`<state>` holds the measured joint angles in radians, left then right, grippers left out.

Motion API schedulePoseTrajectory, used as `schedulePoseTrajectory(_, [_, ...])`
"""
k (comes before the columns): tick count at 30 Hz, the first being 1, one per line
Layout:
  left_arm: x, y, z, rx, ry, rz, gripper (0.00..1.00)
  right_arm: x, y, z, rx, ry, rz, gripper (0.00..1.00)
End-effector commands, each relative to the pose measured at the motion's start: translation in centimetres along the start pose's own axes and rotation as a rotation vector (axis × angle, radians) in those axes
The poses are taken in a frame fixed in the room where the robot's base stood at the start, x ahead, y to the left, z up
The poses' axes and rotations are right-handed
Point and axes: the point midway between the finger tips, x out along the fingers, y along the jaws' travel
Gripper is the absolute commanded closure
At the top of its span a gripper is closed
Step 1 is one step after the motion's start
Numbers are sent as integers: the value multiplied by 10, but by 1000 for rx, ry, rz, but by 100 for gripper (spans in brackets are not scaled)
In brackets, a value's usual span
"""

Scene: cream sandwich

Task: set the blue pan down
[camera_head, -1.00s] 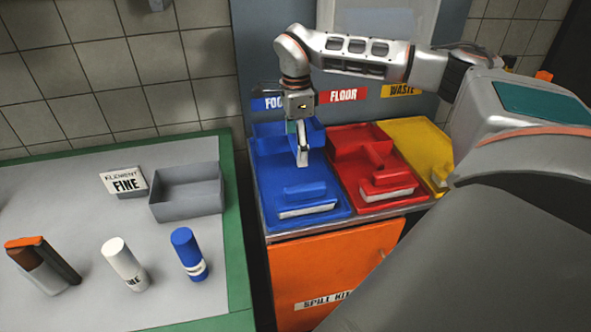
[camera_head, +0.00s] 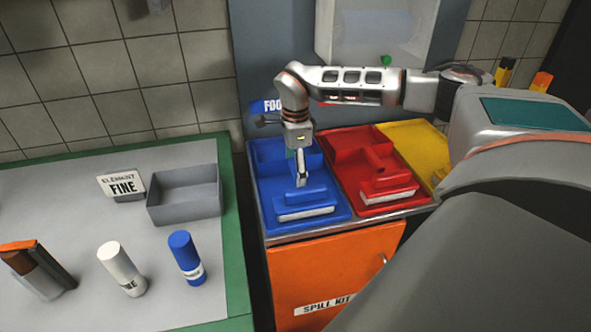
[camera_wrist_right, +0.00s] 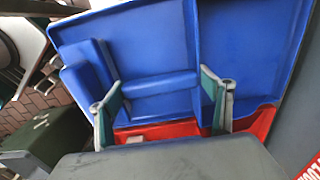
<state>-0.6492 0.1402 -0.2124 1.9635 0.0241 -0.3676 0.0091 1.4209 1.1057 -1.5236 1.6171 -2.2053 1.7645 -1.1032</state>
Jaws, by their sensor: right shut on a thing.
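The blue pan (camera_head: 265,150) is at the back of the blue tray (camera_head: 257,203), its handle toward the front. My right gripper (camera_head: 301,178) is above the tray, shut on the pan's handle. In the right wrist view the fingers (camera_wrist_right: 162,105) stand on either side of the blue handle (camera_wrist_right: 155,84), and the pan (camera_wrist_right: 245,60) fills the right part. The pan looks low in the tray; whether it touches the tray floor I cannot tell. A blue brush (camera_head: 303,202) with white bristles lies at the tray's front. My left gripper is not in view.
A red tray (camera_head: 397,205) with a red pan and brush stands close to the right, then a yellow tray (camera_head: 410,131). They sit on an orange cabinet (camera_head: 330,268). At left, a bench holds a grey bin (camera_head: 184,200) and a blue cylinder (camera_head: 187,257).

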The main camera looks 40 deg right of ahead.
Motion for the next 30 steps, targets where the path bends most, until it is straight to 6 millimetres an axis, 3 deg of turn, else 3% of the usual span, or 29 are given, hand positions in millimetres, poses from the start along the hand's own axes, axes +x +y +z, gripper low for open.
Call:
schedulePoseTrajectory(1, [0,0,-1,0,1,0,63,1,0,0,0,0,0,46])
schedulePoseTrajectory(2, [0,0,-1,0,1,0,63,1,0,0,0,0,0,16])
schedulePoseTrajectory(3, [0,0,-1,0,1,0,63,1,0,0,0,0,0,6])
schedulePoseTrajectory(17, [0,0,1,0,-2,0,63,-4,0,0,0,0,0,5])
schedulePoseTrajectory(30, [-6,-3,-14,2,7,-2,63,-88,-1,0,0,-2,-4,5])
